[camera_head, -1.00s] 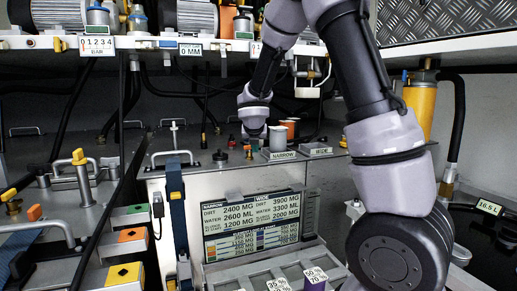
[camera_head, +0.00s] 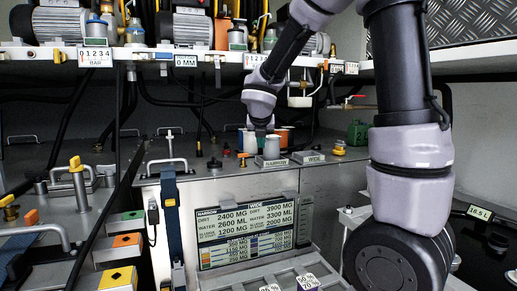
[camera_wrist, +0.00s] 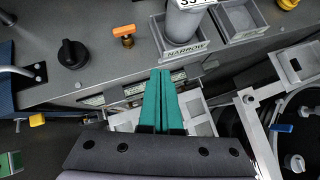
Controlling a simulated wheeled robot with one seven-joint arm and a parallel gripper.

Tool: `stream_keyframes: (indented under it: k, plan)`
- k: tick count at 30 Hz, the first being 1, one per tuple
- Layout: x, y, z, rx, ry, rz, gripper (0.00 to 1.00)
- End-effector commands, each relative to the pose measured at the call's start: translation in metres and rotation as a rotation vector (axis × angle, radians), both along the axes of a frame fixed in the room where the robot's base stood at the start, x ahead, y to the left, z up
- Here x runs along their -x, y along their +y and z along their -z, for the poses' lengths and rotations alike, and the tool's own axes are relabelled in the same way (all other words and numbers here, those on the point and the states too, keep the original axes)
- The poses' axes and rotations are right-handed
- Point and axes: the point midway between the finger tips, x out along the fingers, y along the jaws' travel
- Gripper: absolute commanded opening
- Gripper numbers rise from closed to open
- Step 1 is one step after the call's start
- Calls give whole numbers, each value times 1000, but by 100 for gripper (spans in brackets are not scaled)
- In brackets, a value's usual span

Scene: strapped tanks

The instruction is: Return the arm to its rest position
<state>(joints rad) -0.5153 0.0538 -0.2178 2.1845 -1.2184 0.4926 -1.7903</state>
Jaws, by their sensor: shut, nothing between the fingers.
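My gripper (camera_wrist: 163,72) shows in the wrist view with its two green fingers pressed together and nothing between them. The fingers point toward the NARROW holder (camera_wrist: 186,50), where a grey cup (camera_wrist: 184,22) stands, and they appear apart from both. In the head view my arm comes down from the upper right, its lower end just behind the cups on the tank top. The fingertips cannot be made out there. The WIDE holder (camera_wrist: 238,28) beside the NARROW one looks empty in the wrist view.
A shelf (camera_head: 185,56) with pumps and hanging labels crosses above the tank top. A black knob (camera_wrist: 73,53) and an orange T-handle (camera_wrist: 125,32) stand left of the fingers. A label panel (camera_head: 247,231) is on the tank's front. Yellow-handled valves (camera_head: 78,175) stand at left.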

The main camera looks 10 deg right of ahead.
Motion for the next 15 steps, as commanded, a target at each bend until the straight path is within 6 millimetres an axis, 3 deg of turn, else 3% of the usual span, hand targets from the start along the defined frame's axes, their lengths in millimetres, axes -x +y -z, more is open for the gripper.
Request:
stream_keyframes:
  k: [11, 15]
  plan:
    - [3, -1, -3, -1, 0, 2, 0]
    - [14, -14, -12, -108, -19, 127, 0]
